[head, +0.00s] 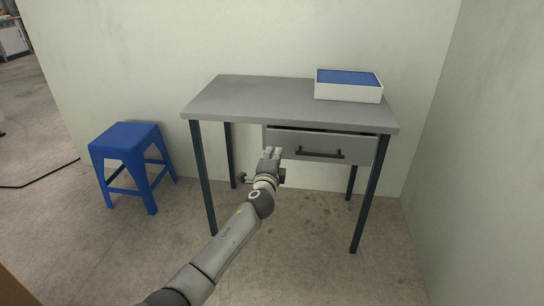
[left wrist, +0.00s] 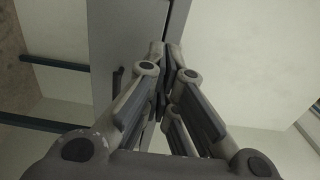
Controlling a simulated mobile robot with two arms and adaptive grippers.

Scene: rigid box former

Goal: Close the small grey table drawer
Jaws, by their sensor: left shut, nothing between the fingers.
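The small grey drawer (head: 330,147) sits under the right part of the grey table (head: 245,97) in the head view. It stands partly pulled out, with a dark gap above its front. A dark bar handle (head: 320,153) is on its front. My left gripper (head: 272,152) is shut and empty, by the left end of the drawer front; I cannot tell whether it touches. In the left wrist view the shut fingers (left wrist: 165,52) overlap a grey panel edge, with a dark handle-like piece (left wrist: 118,82) to their left. My right gripper is not in view.
A white box with a blue top (head: 348,86) stands on the table's back right. A blue stool (head: 130,160) stands on the floor to the left. Dark table legs (head: 203,180) flank the space below the table. The floor in front is clear; walls are behind and right.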

